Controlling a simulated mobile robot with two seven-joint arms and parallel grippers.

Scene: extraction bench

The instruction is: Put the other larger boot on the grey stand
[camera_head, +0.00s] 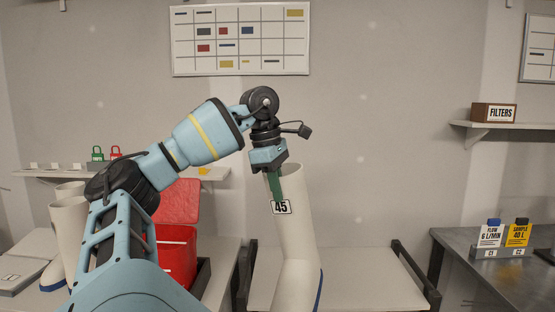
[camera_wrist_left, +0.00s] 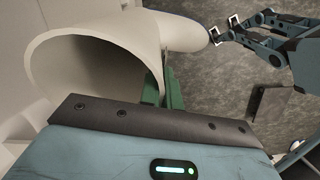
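A tall white boot (camera_head: 297,235) with a "45" tag and a blue sole edge hangs upright under my left gripper (camera_head: 273,180). The green fingers straddle the wall at its top rim, one inside the opening, one outside, as the left wrist view shows with the boot (camera_wrist_left: 100,50). The boot's lower end is cut off by the picture edge. Other white boots (camera_head: 68,235) stand at the left, partly behind my arm. I cannot tell for certain which surface is the grey stand; a low grey piece (camera_head: 18,277) lies at far left. My right gripper (camera_wrist_left: 225,29) is open and empty in the left wrist view.
A light bench top (camera_head: 365,280) with dark side rails lies behind the boot. A red open bin (camera_head: 178,250) stands left of it. A shelf holds a FILTERS box (camera_head: 494,113).

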